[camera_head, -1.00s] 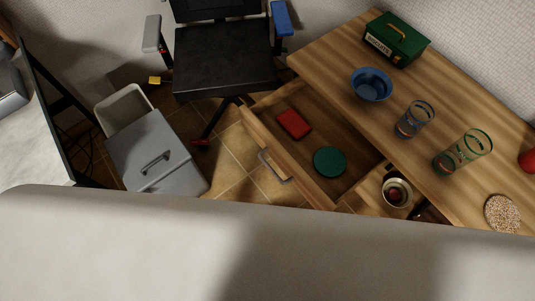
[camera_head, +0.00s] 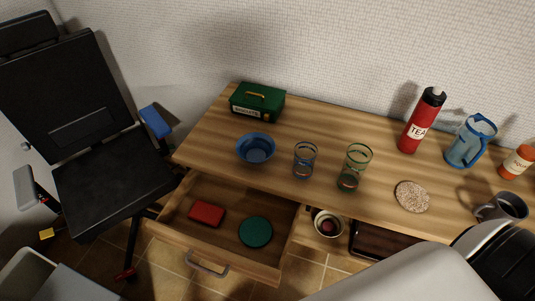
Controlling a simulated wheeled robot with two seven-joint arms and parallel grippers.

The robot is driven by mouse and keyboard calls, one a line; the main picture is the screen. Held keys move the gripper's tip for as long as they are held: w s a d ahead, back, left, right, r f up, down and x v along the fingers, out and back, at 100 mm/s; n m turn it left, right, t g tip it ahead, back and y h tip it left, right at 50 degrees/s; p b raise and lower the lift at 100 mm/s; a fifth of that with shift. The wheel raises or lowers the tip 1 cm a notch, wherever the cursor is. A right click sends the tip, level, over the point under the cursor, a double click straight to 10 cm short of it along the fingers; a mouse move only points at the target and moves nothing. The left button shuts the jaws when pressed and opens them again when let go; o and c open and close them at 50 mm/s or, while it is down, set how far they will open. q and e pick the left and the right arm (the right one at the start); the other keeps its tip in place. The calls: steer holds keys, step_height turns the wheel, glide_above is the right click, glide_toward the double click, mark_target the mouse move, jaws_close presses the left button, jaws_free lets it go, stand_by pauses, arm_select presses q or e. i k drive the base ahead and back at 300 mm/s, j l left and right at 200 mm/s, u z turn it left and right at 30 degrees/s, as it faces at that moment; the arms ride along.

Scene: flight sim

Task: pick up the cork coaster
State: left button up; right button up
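The cork coaster (camera_head: 412,196) is a round, speckled light-brown disc. It lies flat on the wooden desk (camera_head: 330,130), near the front edge and right of the green-rimmed glass. Nothing covers it. Neither of my grippers is in view. A large pale part of my own body fills the bottom right, with a dark part at the right edge.
Left of the coaster stand a green-rimmed glass (camera_head: 354,167), a blue-rimmed glass (camera_head: 305,160) and a blue bowl (camera_head: 256,148). A red tea bottle (camera_head: 422,121), blue pitcher (camera_head: 470,141) and dark mug (camera_head: 501,207) stand to the right. An open drawer (camera_head: 180,238) juts out front-left.

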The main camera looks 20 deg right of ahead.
mark_target(414, 198)
steer(key=k+z, duration=0.1)
steer(key=z, duration=1.9)
steer(key=j, duration=0.5)
steer(key=z, duration=0.05)
